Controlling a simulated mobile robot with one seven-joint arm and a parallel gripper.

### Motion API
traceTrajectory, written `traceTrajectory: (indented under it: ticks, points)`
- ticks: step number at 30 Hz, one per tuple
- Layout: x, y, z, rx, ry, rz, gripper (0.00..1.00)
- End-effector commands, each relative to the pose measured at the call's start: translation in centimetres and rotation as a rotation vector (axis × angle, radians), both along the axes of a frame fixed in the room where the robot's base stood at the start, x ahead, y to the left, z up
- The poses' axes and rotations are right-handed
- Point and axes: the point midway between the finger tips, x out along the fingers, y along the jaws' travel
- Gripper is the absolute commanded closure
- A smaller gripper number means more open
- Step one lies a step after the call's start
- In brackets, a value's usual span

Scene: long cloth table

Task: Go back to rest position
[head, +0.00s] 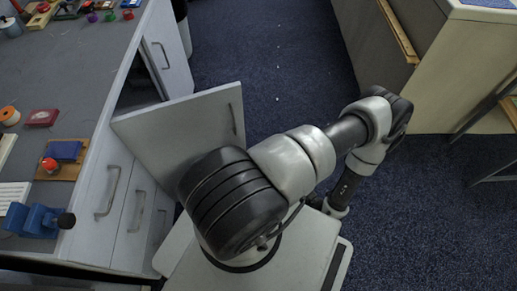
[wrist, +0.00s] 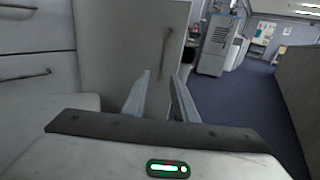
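My gripper (wrist: 160,78) shows in the wrist view with its two fingers apart and nothing between them. A grey cabinet door (head: 190,122) stands swung open beside my arm in the head view. The door also shows beyond the fingers in the wrist view (wrist: 125,50), with its handle above them. I cannot tell the exact distance from the fingers to the door. In the head view my arm reaches to the right and folds down, and the fingers are hidden there.
A grey workbench (head: 75,75) at the left holds small items, including a blue vise (head: 38,220) and a red block (head: 42,117). Closed drawers (head: 130,215) are below. A beige cabinet (head: 440,75) stands at the upper right. Blue carpet (head: 270,60) lies clear between them.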

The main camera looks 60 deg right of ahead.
Motion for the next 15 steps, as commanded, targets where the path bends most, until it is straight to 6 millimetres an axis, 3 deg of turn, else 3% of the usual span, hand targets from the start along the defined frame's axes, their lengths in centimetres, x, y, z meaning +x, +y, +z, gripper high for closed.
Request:
traceTrajectory:
  ticks: [15]
  points:
    - [-0.95,0.44,-0.01,0.001,0.0,0.001,0.74]
